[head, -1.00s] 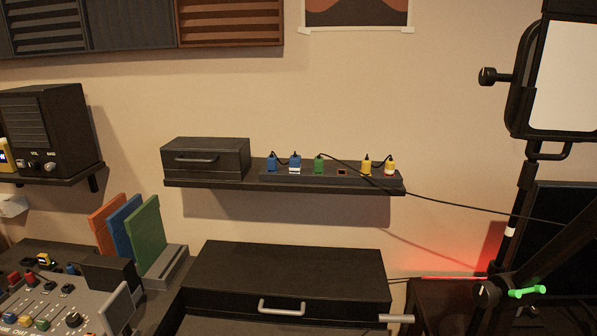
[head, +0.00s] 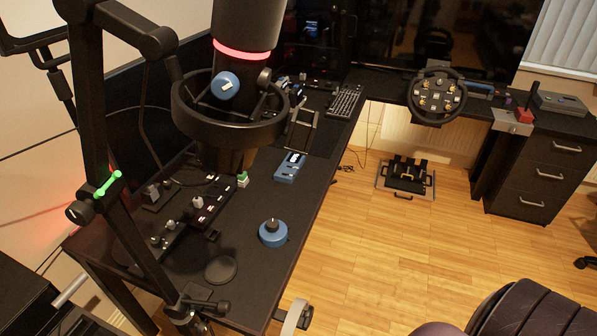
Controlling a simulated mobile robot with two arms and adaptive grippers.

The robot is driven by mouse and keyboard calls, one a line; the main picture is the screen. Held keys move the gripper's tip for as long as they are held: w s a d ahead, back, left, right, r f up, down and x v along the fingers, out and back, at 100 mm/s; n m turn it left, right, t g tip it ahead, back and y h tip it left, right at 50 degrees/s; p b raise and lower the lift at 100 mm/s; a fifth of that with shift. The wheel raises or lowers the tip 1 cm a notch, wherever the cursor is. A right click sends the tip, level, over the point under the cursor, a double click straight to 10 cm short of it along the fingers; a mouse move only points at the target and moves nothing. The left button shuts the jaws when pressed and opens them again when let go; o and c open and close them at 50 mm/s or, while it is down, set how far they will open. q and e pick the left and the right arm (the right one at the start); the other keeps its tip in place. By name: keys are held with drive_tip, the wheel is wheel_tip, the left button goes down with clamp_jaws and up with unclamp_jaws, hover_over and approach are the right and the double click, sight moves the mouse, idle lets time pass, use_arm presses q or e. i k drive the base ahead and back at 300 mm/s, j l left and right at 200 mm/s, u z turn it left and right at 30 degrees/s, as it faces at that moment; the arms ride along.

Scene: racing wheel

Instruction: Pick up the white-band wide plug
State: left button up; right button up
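Neither of my grippers shows in the head view. On the dark desk, a black strip (head: 214,200) with small red marks carries several small pale pieces. A small green block with a pale lower part (head: 243,179) sits at the strip's far end. I cannot tell whether any of these is the white-band wide plug. The wall shelf with coloured plugs is out of view now.
A black boom arm (head: 95,120) and a large microphone (head: 243,40) in a ring stand in front of the desk (head: 255,275). A blue knob unit (head: 273,233) is on it. A steering wheel (head: 437,96) and pedals (head: 406,177) are farther right. Wooden floor (head: 400,260) lies open.

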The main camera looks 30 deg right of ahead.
sight(241, 178)
drive_tip(key=z, duration=0.65)
drive_tip(key=u, duration=1.85)
drive_tip(key=z, duration=1.85)
drive_tip(key=i+l+u, duration=0.2)
drive_tip(key=u, duration=0.3)
drive_tip(key=i+l+u, duration=0.1)
drive_tip(key=l+u, duration=0.35)
